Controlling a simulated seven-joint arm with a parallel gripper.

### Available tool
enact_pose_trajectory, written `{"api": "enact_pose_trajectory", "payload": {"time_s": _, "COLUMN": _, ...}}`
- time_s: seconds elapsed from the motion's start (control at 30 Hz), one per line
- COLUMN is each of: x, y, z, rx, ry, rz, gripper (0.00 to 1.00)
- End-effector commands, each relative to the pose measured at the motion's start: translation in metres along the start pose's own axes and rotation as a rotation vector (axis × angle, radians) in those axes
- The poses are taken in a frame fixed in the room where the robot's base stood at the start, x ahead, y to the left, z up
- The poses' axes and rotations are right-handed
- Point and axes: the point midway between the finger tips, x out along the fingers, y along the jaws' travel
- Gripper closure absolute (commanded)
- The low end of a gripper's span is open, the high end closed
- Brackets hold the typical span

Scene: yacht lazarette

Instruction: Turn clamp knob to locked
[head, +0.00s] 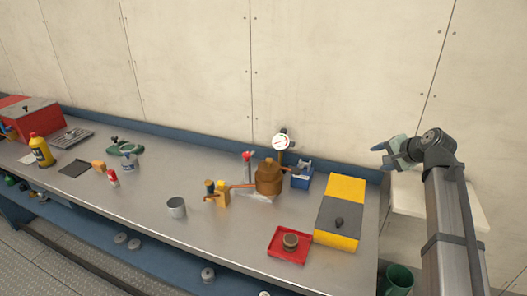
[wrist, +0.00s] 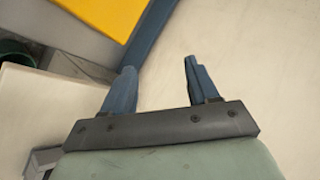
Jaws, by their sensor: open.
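My gripper (head: 381,155) is raised at the right, beyond the right end of the bench and against the pale wall. In the wrist view my gripper (wrist: 160,66) has its two blue fingers apart with nothing between them. I cannot tell for sure which part is the clamp knob. Candidates are a black knob (head: 339,222) on a yellow and grey box, the red-topped fitting (head: 247,156) left of a copper vessel (head: 268,177), and a dark-topped fitting (head: 210,186) by a yellow block. All stand well left of my gripper. No knob shows in the wrist view.
A dial gauge (head: 281,142) stands up behind the copper vessel, beside a blue box (head: 302,176). A red tray (head: 275,253) lies at the front and a metal cup (head: 176,207) farther left. The bench (head: 150,190) has bare room between them.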

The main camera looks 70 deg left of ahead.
Motion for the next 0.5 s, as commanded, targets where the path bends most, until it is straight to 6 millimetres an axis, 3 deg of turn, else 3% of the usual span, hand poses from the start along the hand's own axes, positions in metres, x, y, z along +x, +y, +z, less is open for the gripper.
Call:
{"api": "enact_pose_trajectory", "payload": {"time_s": 0.03, "x": 0.014, "y": -0.023, "z": 0.014, "rx": -0.077, "ry": -0.028, "rz": 0.020, "gripper": 0.41}}
{"api": "enact_pose_trajectory", "payload": {"time_s": 0.2, "x": 0.046, "y": -0.079, "z": 0.064, "rx": -0.333, "ry": -0.109, "rz": 0.089, "gripper": 0.41}}
{"api": "enact_pose_trajectory", "payload": {"time_s": 0.5, "x": 0.085, "y": -0.175, "z": 0.164, "rx": -0.779, "ry": -0.251, "rz": 0.189, "gripper": 0.41}}
